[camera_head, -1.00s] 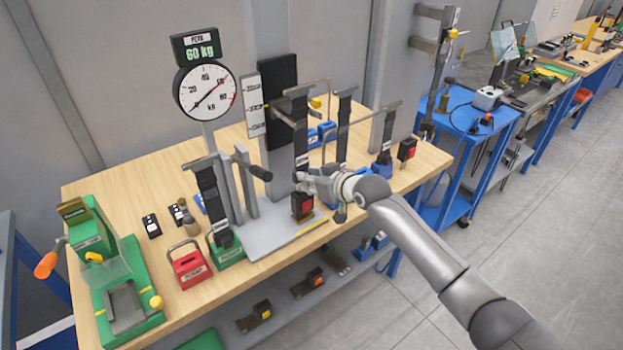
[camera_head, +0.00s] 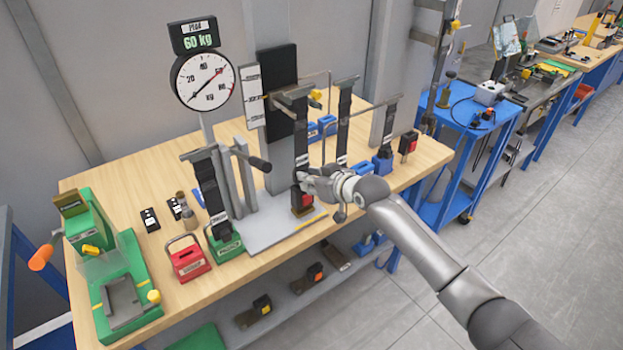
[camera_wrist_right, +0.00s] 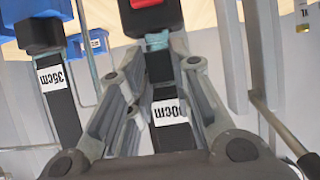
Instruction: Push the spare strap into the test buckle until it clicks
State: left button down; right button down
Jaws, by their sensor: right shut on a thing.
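A black strap (camera_head: 301,140) hangs from a stand on the workbench, down to a black buckle (camera_head: 303,201) with a red button. My right gripper (camera_head: 306,181) is shut on the lower part of this strap, just above the buckle. In the right wrist view, my right gripper's fingers (camera_wrist_right: 155,66) flank the strap (camera_wrist_right: 166,90), which carries a white centimetre label. The buckle (camera_wrist_right: 150,17) is at the top of that view, with a teal-grey piece (camera_wrist_right: 158,40) at its mouth. I cannot tell whether it is latched. My left gripper is not in view.
A dial gauge (camera_head: 203,80) with a display reading 60 kg stands behind. A black strap (camera_head: 213,190) runs to a green base (camera_head: 222,246); a red weight-like block (camera_head: 190,260) is beside it. More straps and blue blocks (camera_head: 381,164) stand to the right. A green fixture (camera_head: 115,275) is at left.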

jog(key=shift+f+b, duration=0.5)
jog(key=shift+f, duration=0.25)
jog(key=c, duration=1.2)
grip_release()
jog(key=v, duration=1.2)
jog(key=shift+f, duration=0.15)
